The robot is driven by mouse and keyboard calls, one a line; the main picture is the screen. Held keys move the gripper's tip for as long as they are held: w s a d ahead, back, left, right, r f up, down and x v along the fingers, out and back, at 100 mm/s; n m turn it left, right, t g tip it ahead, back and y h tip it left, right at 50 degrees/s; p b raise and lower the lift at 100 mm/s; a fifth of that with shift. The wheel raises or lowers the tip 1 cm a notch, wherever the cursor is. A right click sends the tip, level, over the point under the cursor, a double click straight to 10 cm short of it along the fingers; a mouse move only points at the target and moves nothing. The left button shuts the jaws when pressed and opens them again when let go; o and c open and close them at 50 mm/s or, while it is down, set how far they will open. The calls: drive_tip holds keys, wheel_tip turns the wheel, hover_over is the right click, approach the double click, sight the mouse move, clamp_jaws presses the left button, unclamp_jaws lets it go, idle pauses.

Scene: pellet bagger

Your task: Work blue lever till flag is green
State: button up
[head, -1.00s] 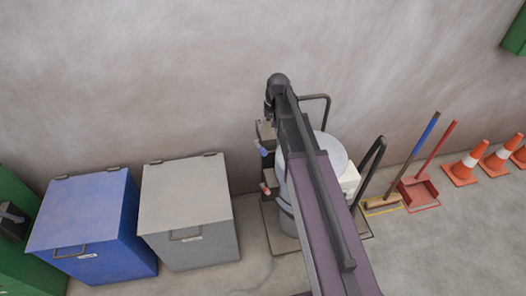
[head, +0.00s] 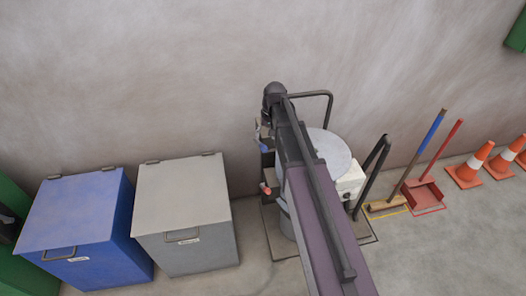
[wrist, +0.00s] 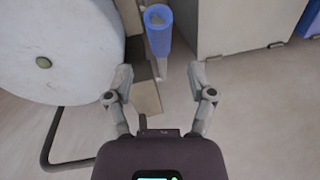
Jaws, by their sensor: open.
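The blue lever (wrist: 158,32) shows in the wrist view as a blue tubular grip, ahead of and roughly centred on the gap between my fingers. My gripper (wrist: 161,74) is open, with one finger to each side of that line. The fingers do not appear to touch the blue grip. In the head view, a small part of the blue lever (head: 265,147) shows at the left of my arm, which hides most of the machine and my gripper. A red-ended lever (head: 265,188) sits below it. I cannot make out the flag in either view.
A large round pale lid (head: 330,150) and a black rail (head: 374,165) stand right of my arm. A grey bin (head: 188,225) and a blue bin (head: 80,215) stand left. A broom (head: 422,150), a red dustpan (head: 422,193) and cones (head: 468,170) are along the wall.

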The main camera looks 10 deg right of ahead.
drive_tip(key=shift+a+f+b, duration=0.2)
drive_tip(key=shift+f+b, duration=0.8)
drive_tip(key=shift+f, duration=0.1)
drive_tip(key=shift+a+f+b, duration=0.15)
drive_tip(key=shift+f+b, duration=0.8)
drive_tip(key=shift+f, duration=0.1)
drive_tip(key=shift+a+f+b, duration=0.2)
drive_tip(key=shift+f+b, duration=0.8)
drive_tip(key=shift+f, duration=0.1)
clamp_jaws()
